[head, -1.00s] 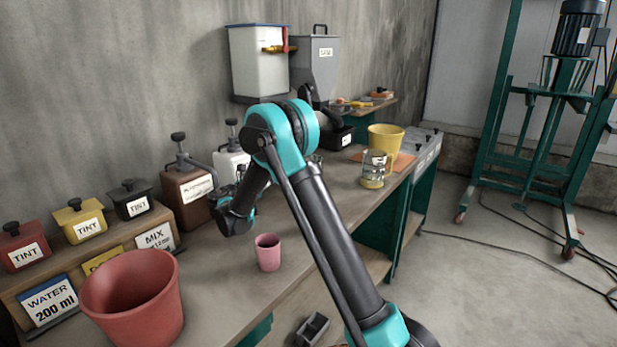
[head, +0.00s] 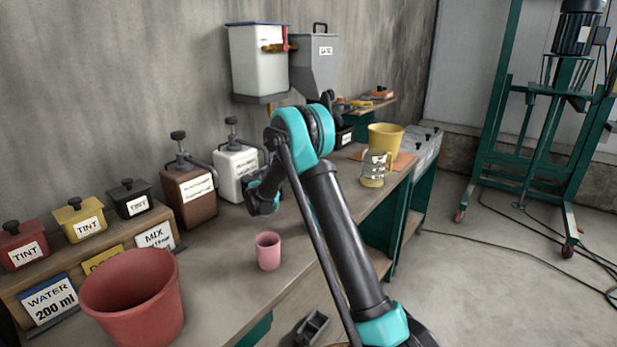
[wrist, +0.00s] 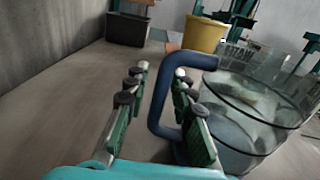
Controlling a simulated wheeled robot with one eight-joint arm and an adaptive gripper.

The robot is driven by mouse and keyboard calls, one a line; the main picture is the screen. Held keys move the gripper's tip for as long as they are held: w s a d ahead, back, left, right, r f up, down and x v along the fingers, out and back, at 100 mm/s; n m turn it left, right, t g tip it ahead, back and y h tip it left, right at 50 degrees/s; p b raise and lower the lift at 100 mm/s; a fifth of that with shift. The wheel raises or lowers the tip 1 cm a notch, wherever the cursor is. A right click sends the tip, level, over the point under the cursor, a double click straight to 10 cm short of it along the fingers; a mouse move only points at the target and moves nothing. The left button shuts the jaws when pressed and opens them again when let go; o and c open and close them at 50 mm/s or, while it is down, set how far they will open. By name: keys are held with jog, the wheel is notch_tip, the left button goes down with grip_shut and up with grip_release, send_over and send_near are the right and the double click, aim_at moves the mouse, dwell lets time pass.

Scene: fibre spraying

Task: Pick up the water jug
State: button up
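The water jug is a clear jug with a blue handle. In the head view the jug (head: 374,169) stands near the bench's front edge, in front of a yellow bucket. In the wrist view the jug (wrist: 240,120) fills the right side, its handle (wrist: 158,98) turned towards me. In the head view my arm hides the fingers.
The yellow bucket (wrist: 203,34) stands behind the jug, with a black bin (wrist: 127,29) to its left. A pink cup (head: 268,251) and a red bucket (head: 133,300) stand nearer on the bench. Pump bottles (head: 190,195) line the wall. The bench left of my gripper is clear.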

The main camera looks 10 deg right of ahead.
jog(key=shift+x, duration=1.05)
jog(key=shift+c, duration=0.6)
grip_shut()
